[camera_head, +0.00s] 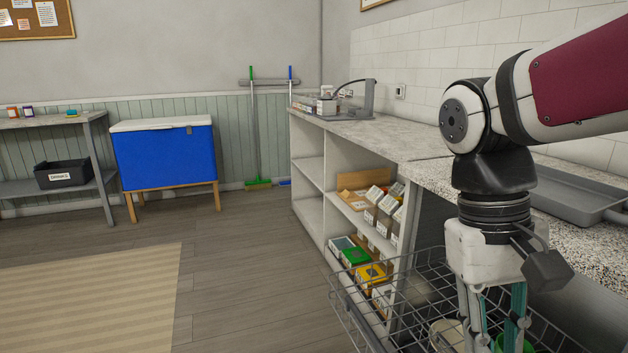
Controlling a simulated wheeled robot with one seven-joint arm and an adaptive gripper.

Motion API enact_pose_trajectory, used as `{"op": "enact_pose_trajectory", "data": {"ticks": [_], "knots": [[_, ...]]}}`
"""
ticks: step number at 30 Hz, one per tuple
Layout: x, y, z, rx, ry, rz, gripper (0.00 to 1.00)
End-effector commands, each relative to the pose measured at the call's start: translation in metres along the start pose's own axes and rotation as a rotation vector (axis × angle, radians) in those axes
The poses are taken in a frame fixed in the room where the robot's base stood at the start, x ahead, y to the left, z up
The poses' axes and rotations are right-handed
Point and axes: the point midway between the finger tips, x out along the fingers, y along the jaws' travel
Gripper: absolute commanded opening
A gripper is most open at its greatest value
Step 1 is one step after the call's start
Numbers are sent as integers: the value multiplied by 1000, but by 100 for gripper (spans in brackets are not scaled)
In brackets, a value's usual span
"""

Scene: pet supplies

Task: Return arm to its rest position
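My arm reaches in from the right, and its wrist bends so that my gripper (497,322) points down over a wire basket (425,278) at the lower right. The two fingers, with teal parts, stand apart, with no object visible between them. The very tips are near the bottom edge of the picture and hard to make out. A cream round item (447,335) and a green item near the fingers show low in the basket area, partly hidden by the gripper.
A speckled counter (440,176) with a grey tray (575,194) lies behind the arm. Shelves (310,170) beneath the counter hold several boxes. The floor (235,250) in the middle is clear.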

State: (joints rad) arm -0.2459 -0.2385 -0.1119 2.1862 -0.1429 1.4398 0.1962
Motion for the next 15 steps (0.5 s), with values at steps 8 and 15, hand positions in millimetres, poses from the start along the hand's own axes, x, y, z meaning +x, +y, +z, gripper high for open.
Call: {"op": "enact_pose_trajectory", "data": {"ticks": [8,15], "knots": [[24,1,72,-14,134,-110,21],[46,-6,103,-19,214,-147,21]]}}
